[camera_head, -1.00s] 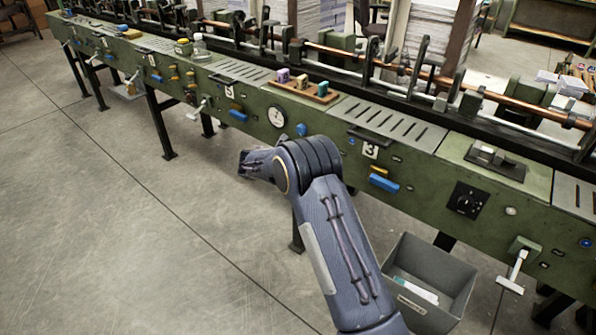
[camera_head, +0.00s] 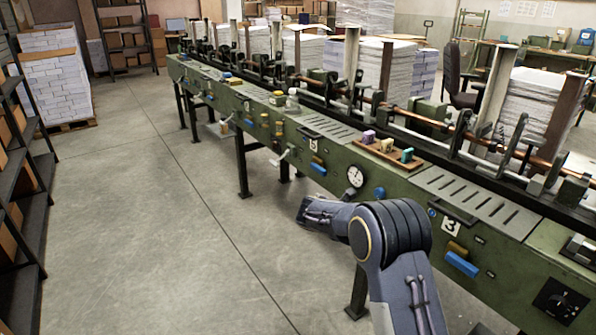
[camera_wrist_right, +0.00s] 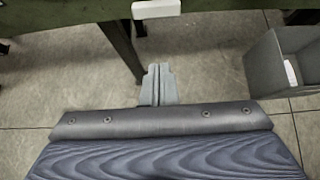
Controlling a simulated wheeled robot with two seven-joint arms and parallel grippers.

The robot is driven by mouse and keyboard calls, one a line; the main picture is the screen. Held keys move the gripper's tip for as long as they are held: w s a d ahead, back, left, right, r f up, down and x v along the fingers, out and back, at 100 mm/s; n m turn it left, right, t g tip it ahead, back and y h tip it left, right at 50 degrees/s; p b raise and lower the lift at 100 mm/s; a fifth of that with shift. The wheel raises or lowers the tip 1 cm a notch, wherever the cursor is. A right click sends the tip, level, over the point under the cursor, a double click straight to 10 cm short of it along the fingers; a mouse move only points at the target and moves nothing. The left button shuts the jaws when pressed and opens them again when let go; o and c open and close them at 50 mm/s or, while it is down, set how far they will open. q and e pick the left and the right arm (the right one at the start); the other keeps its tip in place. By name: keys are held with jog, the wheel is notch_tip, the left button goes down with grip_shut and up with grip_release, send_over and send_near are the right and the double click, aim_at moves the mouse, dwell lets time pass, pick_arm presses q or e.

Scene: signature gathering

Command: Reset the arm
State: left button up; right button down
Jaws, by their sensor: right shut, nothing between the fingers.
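My right arm reaches in from the bottom of the head view, bent at a dark ribbed joint in front of the green machine (camera_head: 400,188). Its far end points left, over the floor beside the machine's front. My right gripper (camera_wrist_right: 158,72) shows in the right wrist view with its two grey fingers together and nothing between them. It is apart from the machine. My left gripper is in no view.
The machine's legs stand on the concrete floor (camera_head: 190,250), which is wide and clear on the left. A grey bin (camera_wrist_right: 285,65) stands right of the gripper. Shelving (camera_head: 22,160) lines the left edge. Paper stacks (camera_head: 385,75) stand behind the machine.

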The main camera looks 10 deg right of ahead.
jog(key=s+d+r+m+g+y+p, duration=0.1)
jog(key=s+r+m+y, duration=0.2)
jog(key=s+r+m, duration=0.45)
jog(key=s+r+m+y+p, duration=0.1)
jog(key=s+r+m+y, duration=0.25)
jog(key=s, duration=0.75)
jog(key=s+a+r+m+t+y+p, duration=0.1)
jog(key=s+a+m+y, duration=0.2)
jog(key=s+a+m, duration=0.3)
jog(key=s+a+r+m+t+y+p, duration=0.1)
jog(key=s+a+m, duration=0.5)
jog(key=s, duration=1)
jog(key=shift+s+a+r+m+t+y+p, duration=0.15)
jog(key=shift+s+r+m+t+y+p, duration=0.3)
jog(key=shift+y, duration=0.8)
jog(key=shift+w, duration=0.1)
